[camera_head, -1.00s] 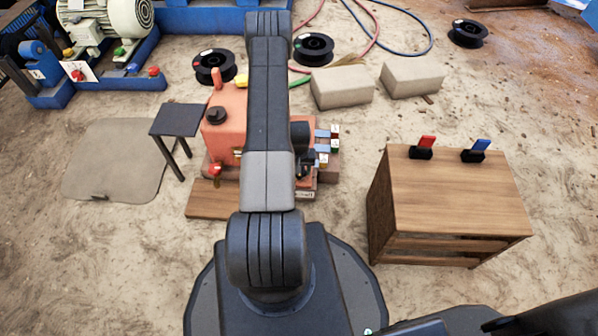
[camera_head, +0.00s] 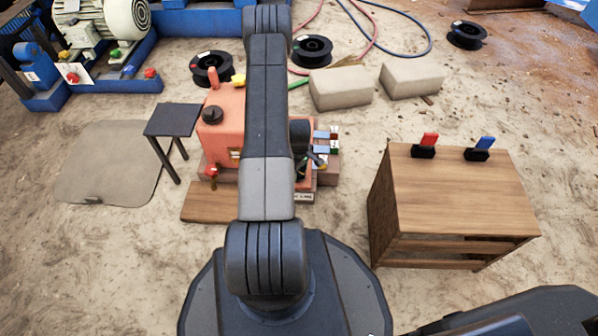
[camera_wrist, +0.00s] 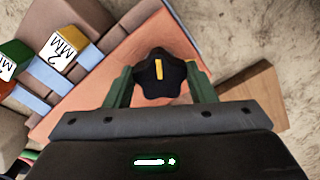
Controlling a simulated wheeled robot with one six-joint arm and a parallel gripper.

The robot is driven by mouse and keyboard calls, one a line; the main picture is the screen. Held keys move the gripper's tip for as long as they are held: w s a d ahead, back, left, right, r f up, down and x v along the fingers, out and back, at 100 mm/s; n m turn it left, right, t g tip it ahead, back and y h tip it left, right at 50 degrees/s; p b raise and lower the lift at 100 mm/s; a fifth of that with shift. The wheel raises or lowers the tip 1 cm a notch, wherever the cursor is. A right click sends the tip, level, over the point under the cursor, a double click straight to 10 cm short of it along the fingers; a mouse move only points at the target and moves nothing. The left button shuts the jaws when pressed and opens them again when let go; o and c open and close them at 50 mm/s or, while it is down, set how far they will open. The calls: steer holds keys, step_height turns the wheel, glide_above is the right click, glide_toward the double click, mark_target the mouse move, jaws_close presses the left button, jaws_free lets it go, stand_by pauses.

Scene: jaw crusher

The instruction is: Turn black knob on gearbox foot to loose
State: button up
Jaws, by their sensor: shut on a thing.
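The black knob (camera_wrist: 160,75) is a lobed star shape with a yellow mark on top. In the wrist view it sits on the orange gearbox foot (camera_wrist: 95,88). My gripper (camera_wrist: 160,86) has its two green fingers on either side of the knob and is shut on it. The yellow mark points nearly straight up in that view. In the head view the orange gearbox (camera_head: 228,122) stands on a wooden board, and my arm hides part of it. The knob is hard to make out there beside my arm.
Shim blocks labelled "2 MM" (camera_wrist: 61,45) lie close to the gearbox foot. A wooden cabinet (camera_head: 455,195) with a red and a blue handle stands at the right. A small dark table (camera_head: 172,120) is left of the gearbox. Sandy ground lies between.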

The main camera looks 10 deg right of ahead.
mark_target(299, 172)
steer(key=shift+w+n, duration=0.1)
steer(key=shift+n, duration=1.1)
steer(key=shift+n+b, duration=0.3)
steer(key=o, duration=1)
step_height(299, 172, up, 14)
steer(key=p, duration=0.5)
steer(key=shift+f, duration=0.1)
step_height(299, 172, down, 14)
steer(key=b, duration=0.5)
steer(key=shift+r, duration=0.2)
